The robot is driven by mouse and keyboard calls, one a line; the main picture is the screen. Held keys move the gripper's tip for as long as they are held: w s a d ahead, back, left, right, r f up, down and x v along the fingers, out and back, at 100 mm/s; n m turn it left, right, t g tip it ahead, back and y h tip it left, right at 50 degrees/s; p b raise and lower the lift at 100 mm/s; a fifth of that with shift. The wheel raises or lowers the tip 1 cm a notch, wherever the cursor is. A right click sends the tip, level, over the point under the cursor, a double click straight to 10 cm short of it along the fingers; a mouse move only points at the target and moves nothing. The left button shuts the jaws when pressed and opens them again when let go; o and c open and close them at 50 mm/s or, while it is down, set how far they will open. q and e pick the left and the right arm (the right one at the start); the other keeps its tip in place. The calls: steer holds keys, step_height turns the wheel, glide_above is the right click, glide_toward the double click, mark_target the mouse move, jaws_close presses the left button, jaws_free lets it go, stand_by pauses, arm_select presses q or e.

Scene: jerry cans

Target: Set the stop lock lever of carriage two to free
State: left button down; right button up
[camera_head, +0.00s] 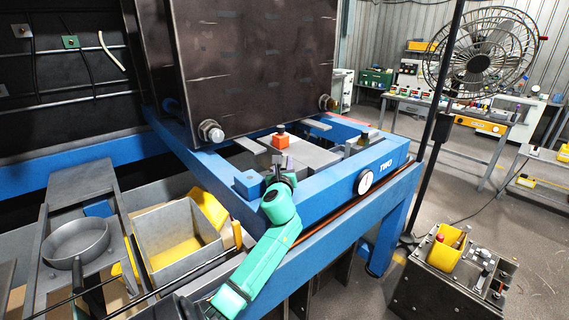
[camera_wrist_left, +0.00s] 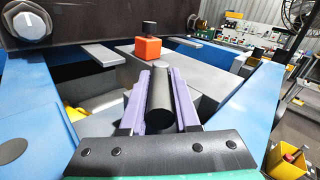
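Carriage two (camera_head: 330,199) is the blue frame with the white word TWO on its front beam. A dark cylindrical lever grip (camera_wrist_left: 160,88), which looks like the stop lock lever, stands between the purple fingers of my left gripper (camera_wrist_left: 161,95). Both fingers lie close against its sides, and the gripper looks shut on it. In the head view my left gripper (camera_head: 282,166) reaches over the carriage's near-left beam. The lever's base and any free or locked marking are hidden. My right gripper is not in view.
An orange block (camera_head: 281,142) with a black knob stands just beyond the gripper. A large dark container (camera_head: 250,60) is above the frame at the back. A round gauge (camera_head: 365,182) is on the front beam. A grey bin (camera_head: 178,232) and a pan (camera_head: 76,240) are at left.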

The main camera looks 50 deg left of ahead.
arm_select(q)
steer(key=c, duration=0.8)
jaws_free()
steer(key=shift+o, duration=0.7)
